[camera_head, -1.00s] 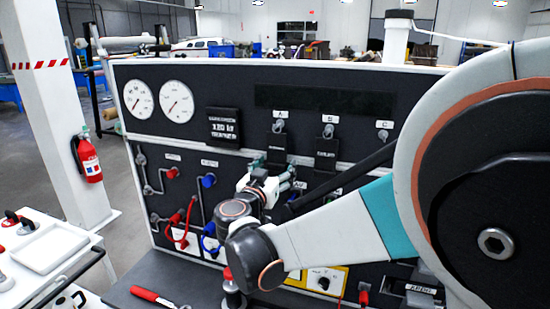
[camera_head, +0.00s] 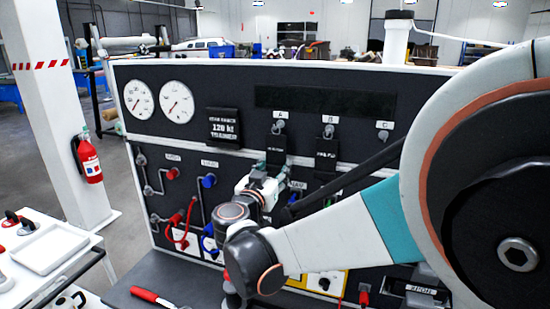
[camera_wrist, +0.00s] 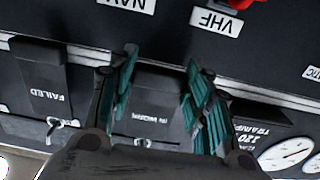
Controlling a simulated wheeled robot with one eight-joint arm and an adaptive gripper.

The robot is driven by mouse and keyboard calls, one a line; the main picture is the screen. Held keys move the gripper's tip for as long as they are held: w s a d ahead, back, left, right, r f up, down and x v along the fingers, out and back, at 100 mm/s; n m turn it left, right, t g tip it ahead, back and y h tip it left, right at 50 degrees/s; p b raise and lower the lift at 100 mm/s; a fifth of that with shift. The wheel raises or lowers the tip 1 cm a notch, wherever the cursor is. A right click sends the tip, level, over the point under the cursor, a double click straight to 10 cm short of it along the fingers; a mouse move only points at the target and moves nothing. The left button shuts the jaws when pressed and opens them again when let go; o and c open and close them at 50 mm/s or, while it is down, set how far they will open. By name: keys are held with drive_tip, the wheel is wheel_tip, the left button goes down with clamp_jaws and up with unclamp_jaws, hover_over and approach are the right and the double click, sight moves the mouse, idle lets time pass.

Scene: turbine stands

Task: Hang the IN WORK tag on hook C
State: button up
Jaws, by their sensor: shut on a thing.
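A dark tag (camera_head: 275,152) hangs below hook A (camera_head: 280,127) on the panel. It shows upside down in the wrist view (camera_wrist: 157,103), its small lettering too blurred to read surely; its place beside FAILED suggests the IN WORK tag. My gripper (camera_head: 275,176) is in front of its lower part. In the wrist view, the teal-padded fingers of my gripper (camera_wrist: 161,80) stand on both sides of the tag and are shut on it. Hook C (camera_head: 382,135), at the right, is bare. The FAILED tag (camera_wrist: 49,85) hangs under hook B (camera_head: 328,131).
The black panel (camera_head: 230,85) carries two gauges (camera_head: 177,102), a placard (camera_head: 222,127), and red and blue knobs. My arm covers the panel's lower right. A red-handled tool (camera_head: 150,297) lies on the ledge. The panel between hooks B and C is clear.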

drive_tip(key=shift+s+a, duration=0.1)
drive_tip(key=shift+s, duration=0.15)
drive_tip(key=shift+v, duration=1.25)
drive_tip(key=shift+s, duration=0.1)
